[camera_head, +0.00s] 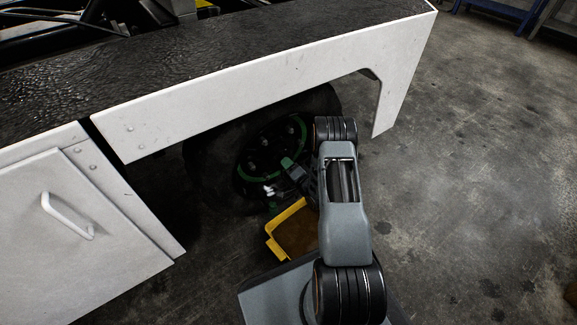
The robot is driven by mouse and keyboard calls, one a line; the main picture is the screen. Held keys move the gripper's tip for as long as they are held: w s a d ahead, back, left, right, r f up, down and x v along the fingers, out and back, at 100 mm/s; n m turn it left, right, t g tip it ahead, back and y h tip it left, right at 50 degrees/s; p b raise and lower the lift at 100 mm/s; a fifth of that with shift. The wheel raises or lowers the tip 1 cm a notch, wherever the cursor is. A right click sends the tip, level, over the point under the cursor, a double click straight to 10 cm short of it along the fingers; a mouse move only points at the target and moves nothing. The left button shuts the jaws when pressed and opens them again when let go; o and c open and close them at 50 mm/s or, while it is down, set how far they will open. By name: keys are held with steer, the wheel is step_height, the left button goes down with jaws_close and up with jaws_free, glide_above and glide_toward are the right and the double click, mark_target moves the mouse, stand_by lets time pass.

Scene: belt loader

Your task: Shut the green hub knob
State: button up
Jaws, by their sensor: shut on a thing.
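A dark wheel (215,165) with a green hub ring (250,172) sits in the shadowed arch under the white loader body. My gripper (274,188) reaches in from the right to the lower right part of the hub. It is shut at a small green and silver fitting there, which I take to be the green hub knob (273,203). The knob is mostly hidden by the gripper and shadow, and its turned position cannot be made out. My grey arm covers the right side of the wheel.
A yellow tray (272,249) with a brown inside stands on the floor below the hub, close to my arm. The white side panel (290,98) overhangs the wheel. A white door with a handle (68,217) is at the left. Open concrete floor (470,190) lies to the right.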

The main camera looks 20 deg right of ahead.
steer(key=shift+f, duration=0.1)
steer(key=o, duration=0.9)
steer(key=shift+s, duration=0.1)
steer(key=s+d+p, duration=0.1)
steer(key=s, duration=0.3)
steer(key=s+p, duration=0.2)
steer(key=s, duration=0.3)
steer(key=s+d+p, duration=0.1)
steer(key=s, duration=0.3)
steer(key=shift+s+d, duration=0.25)
steer(key=shift+d, duration=0.05)
